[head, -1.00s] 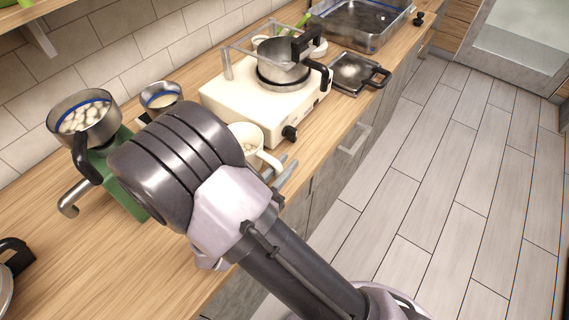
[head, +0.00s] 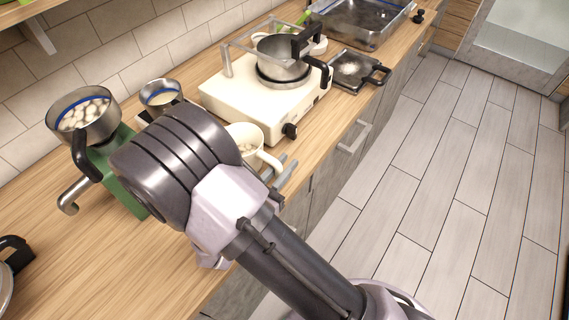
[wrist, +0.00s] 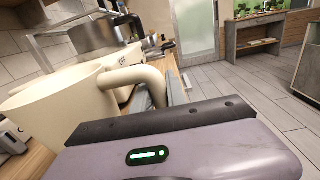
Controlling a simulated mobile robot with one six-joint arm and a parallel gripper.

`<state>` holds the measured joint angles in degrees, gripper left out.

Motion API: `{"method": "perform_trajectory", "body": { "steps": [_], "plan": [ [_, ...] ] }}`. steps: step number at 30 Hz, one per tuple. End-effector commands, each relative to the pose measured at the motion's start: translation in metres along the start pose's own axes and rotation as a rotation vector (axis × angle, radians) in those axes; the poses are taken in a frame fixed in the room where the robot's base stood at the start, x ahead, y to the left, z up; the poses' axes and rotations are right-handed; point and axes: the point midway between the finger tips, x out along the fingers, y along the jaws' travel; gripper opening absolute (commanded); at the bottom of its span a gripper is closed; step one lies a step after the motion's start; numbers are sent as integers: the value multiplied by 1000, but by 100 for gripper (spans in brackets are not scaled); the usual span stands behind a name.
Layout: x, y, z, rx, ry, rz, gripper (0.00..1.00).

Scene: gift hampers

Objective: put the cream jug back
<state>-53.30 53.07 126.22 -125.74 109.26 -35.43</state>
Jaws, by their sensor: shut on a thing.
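The cream jug (head: 249,137) is a cream-coloured vessel with a loop handle, in front of the white burner unit and partly hidden by my arm in the head view. In the wrist view the jug (wrist: 60,108) fills the left side, upright, with its handle pointing right toward my fingers. My gripper (head: 279,172) is shut on the jug's handle; its grey fingers also show in the wrist view (wrist: 165,90). The jug's base is hidden, so I cannot tell whether it touches the counter.
The white burner unit (head: 240,100) carries a steel pan (head: 280,68). A black square pan (head: 352,70) and a steel basin (head: 345,27) are further back. The wooden counter's (head: 75,265) front left is mostly clear.

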Motion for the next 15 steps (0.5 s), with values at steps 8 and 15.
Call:
{"method": "perform_trajectory", "body": {
  "steps": [8,15],
  "plan": [
    [0,0,0,1,0,0,0],
    [0,0,-3,0,0,0,0]
  ]
}}
